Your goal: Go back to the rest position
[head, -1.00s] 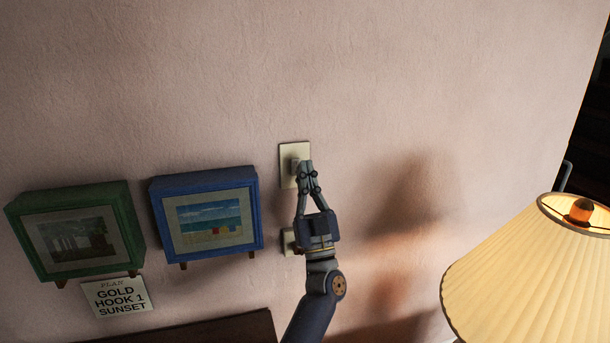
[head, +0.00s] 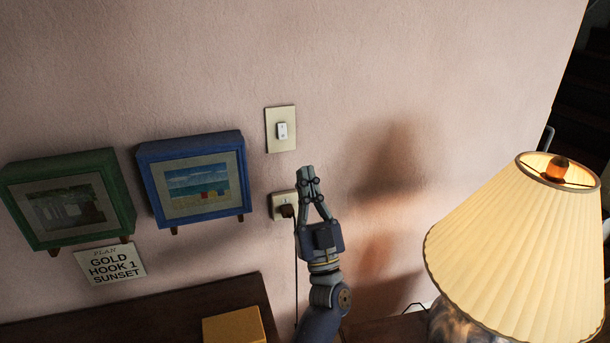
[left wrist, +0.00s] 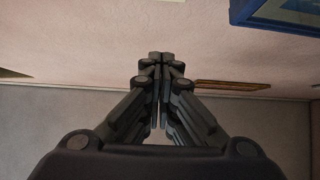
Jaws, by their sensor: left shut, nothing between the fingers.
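My left gripper (head: 306,172) is shut and empty in the head view. It points up in front of the wall, below and slightly right of the light switch (head: 281,130). The switch plate is now fully uncovered, and the gripper is apart from it in the picture. In the left wrist view the closed fingertips (left wrist: 160,57) meet in front of the pink wall. My right gripper is not in view.
A wall outlet (head: 282,203) with a dark plug sits just left of my gripper. A lit lamp (head: 515,250) stands at right. Blue (head: 200,190) and green (head: 70,205) framed pictures hang at left above a sign (head: 110,263). A yellow box (head: 234,327) sits on the dark furniture (head: 150,330).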

